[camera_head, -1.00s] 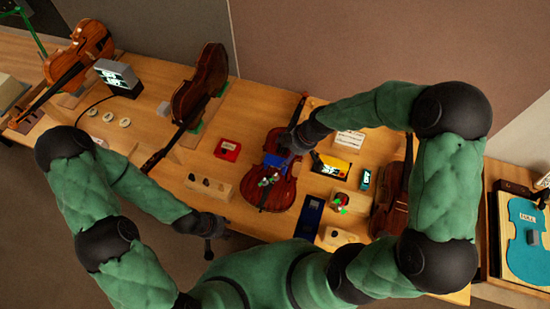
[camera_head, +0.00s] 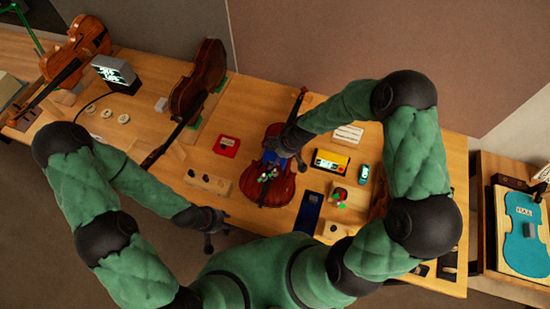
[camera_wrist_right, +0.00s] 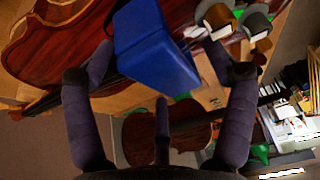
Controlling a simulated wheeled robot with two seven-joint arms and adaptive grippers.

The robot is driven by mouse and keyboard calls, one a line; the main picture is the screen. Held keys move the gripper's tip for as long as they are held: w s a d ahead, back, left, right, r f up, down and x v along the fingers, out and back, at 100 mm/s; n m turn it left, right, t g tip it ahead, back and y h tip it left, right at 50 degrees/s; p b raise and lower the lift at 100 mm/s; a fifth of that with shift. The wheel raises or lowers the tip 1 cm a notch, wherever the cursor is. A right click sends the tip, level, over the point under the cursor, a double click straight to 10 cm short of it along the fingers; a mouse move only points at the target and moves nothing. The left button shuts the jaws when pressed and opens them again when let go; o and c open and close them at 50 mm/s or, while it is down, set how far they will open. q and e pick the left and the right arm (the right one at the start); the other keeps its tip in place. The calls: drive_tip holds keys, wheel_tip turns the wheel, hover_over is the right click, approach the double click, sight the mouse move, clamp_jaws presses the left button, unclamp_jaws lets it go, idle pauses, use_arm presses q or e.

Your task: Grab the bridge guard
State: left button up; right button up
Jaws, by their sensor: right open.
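The bridge guard, which I take to be the blue block (camera_head: 270,158), is on the middle of the violin (camera_head: 281,188) lying on the bench. In the right wrist view the blue block (camera_wrist_right: 152,48) is large and lies between my fingers. My right gripper (camera_head: 277,151) is over the violin, partly hiding the block. Its fingers are spread to either side of the block in the wrist view, and I cannot tell whether they touch it. My left gripper (camera_head: 213,237) hangs at the bench's front edge, away from the violin; its finger opening is too small to make out.
Small red, green and white pieces (camera_head: 268,173) sit close to the block on the violin. A wooden block with holes (camera_head: 207,181), a red case (camera_head: 227,146), a yellow-black device (camera_head: 330,162) and a dark blue box (camera_head: 308,212) surround it.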

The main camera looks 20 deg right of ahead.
drive_tip(key=c, duration=1)
drive_tip(key=shift+r, duration=0.1)
drive_tip(key=shift+c, duration=0.3)
